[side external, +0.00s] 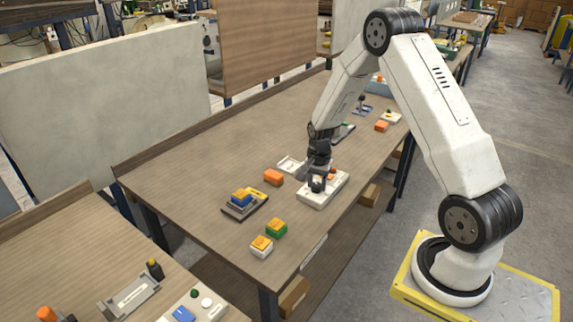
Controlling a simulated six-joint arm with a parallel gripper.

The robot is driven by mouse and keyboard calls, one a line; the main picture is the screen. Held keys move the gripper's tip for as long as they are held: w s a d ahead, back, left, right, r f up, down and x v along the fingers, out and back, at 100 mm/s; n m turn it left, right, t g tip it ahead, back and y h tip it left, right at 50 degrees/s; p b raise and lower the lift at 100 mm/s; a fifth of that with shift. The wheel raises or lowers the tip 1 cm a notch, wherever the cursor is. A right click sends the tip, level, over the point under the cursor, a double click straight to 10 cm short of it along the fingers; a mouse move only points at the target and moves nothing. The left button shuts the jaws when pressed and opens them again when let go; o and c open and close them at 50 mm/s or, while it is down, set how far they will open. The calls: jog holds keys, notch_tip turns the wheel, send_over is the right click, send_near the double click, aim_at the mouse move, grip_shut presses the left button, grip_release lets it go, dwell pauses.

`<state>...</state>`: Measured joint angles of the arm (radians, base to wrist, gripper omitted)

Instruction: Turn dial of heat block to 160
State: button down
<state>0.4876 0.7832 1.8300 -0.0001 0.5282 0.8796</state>
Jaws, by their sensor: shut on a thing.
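The heat block (313,197) is a white, flat device near the front edge of the long wooden table. A small orange-red part shows on its top. My gripper (317,183) points down over the heat block and is shut on a dark, knob-like part there, which appears to be the dial. The gripper hides most of the dial. The dial's marks and its setting are too small to read.
An orange block (273,178) and a white tray (289,165) lie beside the heat block. A dark holder with a blue and yellow block (242,198) stands to the left. Green (277,228) and white (261,247) blocks with orange tops lie in front. The table's left end is clear.

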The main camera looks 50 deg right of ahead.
aim_at(317, 184)
jog(key=shift+c, duration=1.3)
grip_release()
jog(key=shift+r, duration=0.1)
jog(key=shift+r, duration=3.85)
jog(key=s+a+r+n+t, duration=0.1)
jog(key=s+a+n, duration=0.4)
jog(key=a, duration=0.5)
jog(key=s+a+r+n+t, duration=0.1)
jog(key=s+a+r+n, duration=0.3)
jog(key=a+n, duration=0.6)
jog(key=shift+s+a+n+t, duration=0.3)
jog(key=shift+s+a, duration=0.05)
jog(key=shift+s, duration=0.6)
